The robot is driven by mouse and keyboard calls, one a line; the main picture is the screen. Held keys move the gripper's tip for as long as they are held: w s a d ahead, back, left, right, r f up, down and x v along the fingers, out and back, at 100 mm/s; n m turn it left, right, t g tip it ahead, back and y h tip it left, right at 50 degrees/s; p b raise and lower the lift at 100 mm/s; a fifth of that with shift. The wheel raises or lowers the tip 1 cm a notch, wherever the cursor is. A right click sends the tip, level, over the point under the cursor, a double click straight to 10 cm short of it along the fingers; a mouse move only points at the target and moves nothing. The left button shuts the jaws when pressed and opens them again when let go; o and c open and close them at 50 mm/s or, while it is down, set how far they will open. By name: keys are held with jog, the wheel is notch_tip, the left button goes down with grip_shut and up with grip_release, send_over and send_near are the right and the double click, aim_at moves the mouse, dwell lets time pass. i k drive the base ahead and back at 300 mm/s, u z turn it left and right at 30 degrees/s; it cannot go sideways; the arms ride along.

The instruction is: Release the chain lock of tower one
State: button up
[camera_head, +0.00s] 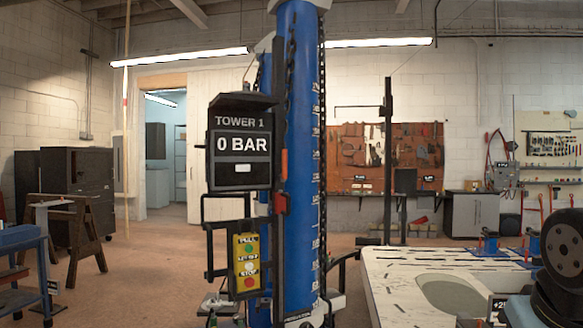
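Tower one is a tall blue column (301,160) standing upright in the middle, with white scale marks on its face. Its dark display box (238,178) on the left reads "TOWER 1" and "0 BAR". A dark chain (322,150) hangs along the column's right side, and another chain runs down its upper left. A small red part (281,203) on a dark bracket sits at the column's left edge; I cannot tell whether it is the chain lock. A yellow control box (247,262) with coloured buttons hangs below the display.
A pale, marked bench top (400,285) fills the lower right, with blue-based fixtures at its back. A blue table (20,240) and a wooden trestle (80,235) stand left. Open floor (150,275) lies between them and the tower. A tool board (385,155) hangs behind.

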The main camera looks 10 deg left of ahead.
aim_at(282, 177)
jog(key=u, duration=1.5)
jog(key=i, duration=1.15)
jog(key=z, duration=1)
